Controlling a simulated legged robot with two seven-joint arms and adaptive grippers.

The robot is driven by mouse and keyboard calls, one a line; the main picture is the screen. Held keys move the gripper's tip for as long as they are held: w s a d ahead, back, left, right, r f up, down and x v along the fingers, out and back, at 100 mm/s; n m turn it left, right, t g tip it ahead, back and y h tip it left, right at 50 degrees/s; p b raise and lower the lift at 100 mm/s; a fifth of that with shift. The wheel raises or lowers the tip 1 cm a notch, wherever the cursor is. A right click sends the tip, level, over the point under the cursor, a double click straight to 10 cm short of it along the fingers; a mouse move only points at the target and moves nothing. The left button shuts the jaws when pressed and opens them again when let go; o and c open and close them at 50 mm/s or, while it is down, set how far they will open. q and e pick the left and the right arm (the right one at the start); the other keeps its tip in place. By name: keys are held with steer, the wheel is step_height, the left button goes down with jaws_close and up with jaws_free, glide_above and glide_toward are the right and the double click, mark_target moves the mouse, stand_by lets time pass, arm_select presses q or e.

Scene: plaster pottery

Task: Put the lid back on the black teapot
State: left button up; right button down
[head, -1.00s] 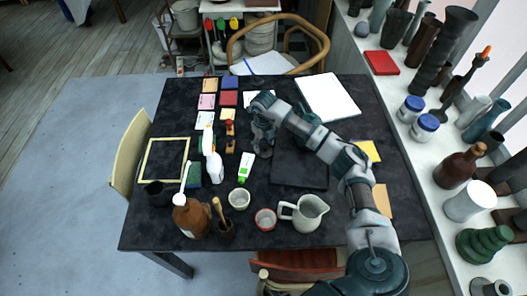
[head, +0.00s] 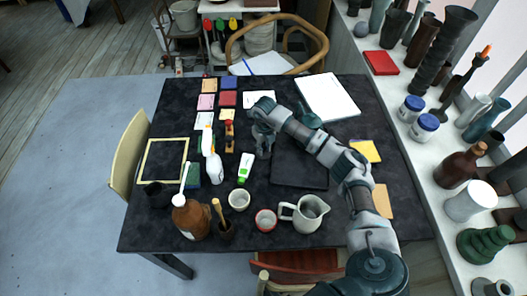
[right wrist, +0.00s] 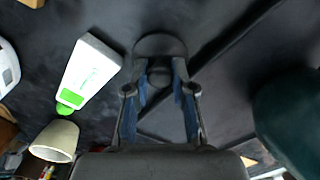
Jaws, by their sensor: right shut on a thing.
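My right gripper (head: 264,150) is over the middle of the dark table, beside the tube with a green cap. In the right wrist view its fingers (right wrist: 160,95) are closed on a dark round lid (right wrist: 160,45), seen with its knob between the fingertips. A dark, rounded, glossy body, likely the black teapot (right wrist: 290,112), shows at the right edge of the right wrist view, apart from the lid. In the head view a dark shape that seems to be the teapot (head: 311,119) is mostly hidden behind my right forearm. My left gripper is not in view.
The tube (head: 246,167) and a white spray bottle (head: 214,168) stand left of the gripper. A cream cup (head: 239,199), a red-rimmed cup (head: 265,220) and a white jug (head: 305,213) are at the front. A dark flat board (head: 298,172) lies to the right.

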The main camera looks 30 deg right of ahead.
mark_target(265, 155)
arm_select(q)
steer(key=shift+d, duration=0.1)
arm_select(e)
steer(key=shift+d, duration=0.25)
steer(key=shift+d, duration=0.1)
steer(key=shift+d+r, duration=0.15)
steer(key=shift+r, duration=0.45)
step_height(265, 155, up, 3)
steer(key=shift+f+p, duration=0.2)
steer(key=shift+p, duration=0.25)
steer(key=shift+s+a, duration=0.6)
steer(key=shift+a, duration=0.1)
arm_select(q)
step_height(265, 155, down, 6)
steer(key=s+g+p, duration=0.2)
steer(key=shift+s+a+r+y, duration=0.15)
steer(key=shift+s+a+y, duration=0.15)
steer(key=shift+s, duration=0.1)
arm_select(e)
steer(key=s+a, duration=0.6)
steer(key=s, duration=0.1)
steer(key=s+a+r, duration=0.1)
steer(key=s+a, duration=0.2)
steer(key=a, duration=0.1)
steer(key=shift+s, duration=0.25)
